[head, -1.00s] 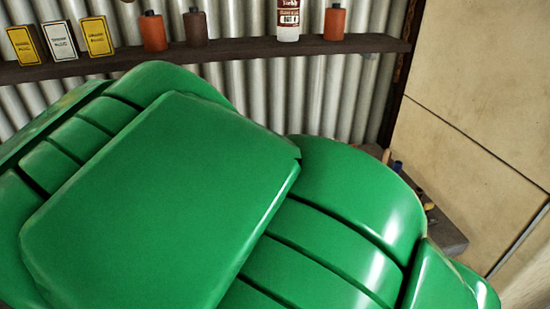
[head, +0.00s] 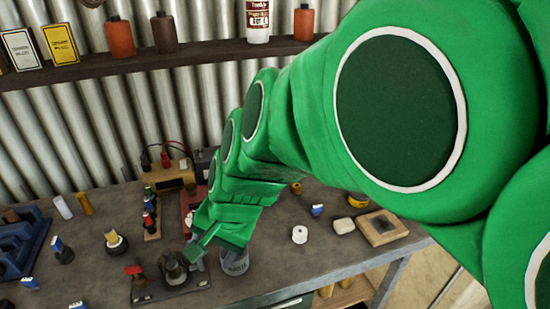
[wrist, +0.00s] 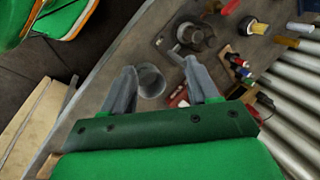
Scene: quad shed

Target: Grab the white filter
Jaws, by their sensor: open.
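Two white things could be the filter, and I cannot tell which is. A slim white cylinder (head: 62,207) stands at the left of the bench beside an orange-brown one; it also shows at the upper right in the wrist view (wrist: 300,27). A short white ring-shaped piece with a dark hole (head: 299,235) sits right of my arm in the head view. My gripper (wrist: 160,66) is open and empty, over a grey metal cup (wrist: 151,82), apart from both white pieces. In the head view my green arm partly hides the gripper.
The bench (head: 110,275) holds a dark clamp-like device (head: 172,272), several small handled tools, a yellow box with cables (head: 173,176) and a blue rack (head: 18,240) at the left. A shelf (head: 100,65) with bottles runs above. A wooden tray (head: 383,227) lies at the right.

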